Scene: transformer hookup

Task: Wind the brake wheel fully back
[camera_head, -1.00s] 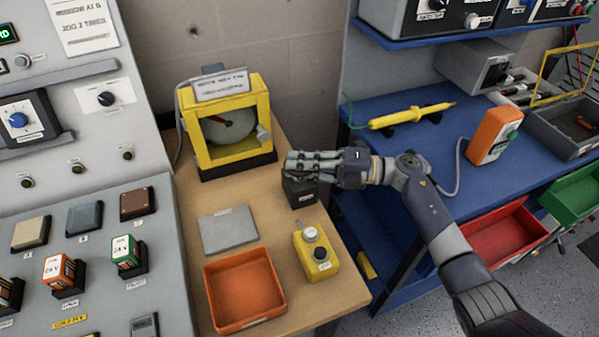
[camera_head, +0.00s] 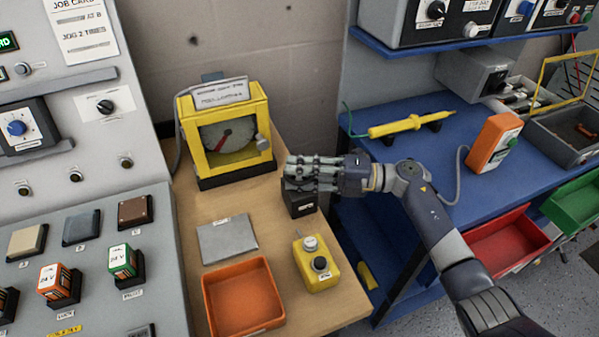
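My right gripper (camera_head: 292,172) comes in from the right and sits at the top of a small dark box (camera_head: 302,207) on the wooden bench. Its fingers point left and hide the top of that box. I cannot tell whether they are closed around anything. No brake wheel shows clearly; one may be hidden under the fingers. A yellow-framed gauge (camera_head: 187,148) stands behind and to the left, with a red needle on a grey dial and a small grey knob (camera_head: 263,143) at its right side. My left gripper is not in view.
On the bench lie a grey plate (camera_head: 227,239), an orange tray (camera_head: 209,308) and a yellow button box (camera_head: 318,272). A control panel (camera_head: 150,260) stands at left. The blue shelf bench (camera_head: 408,160) at right holds a yellow probe (camera_head: 400,127) and an orange meter (camera_head: 490,145).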

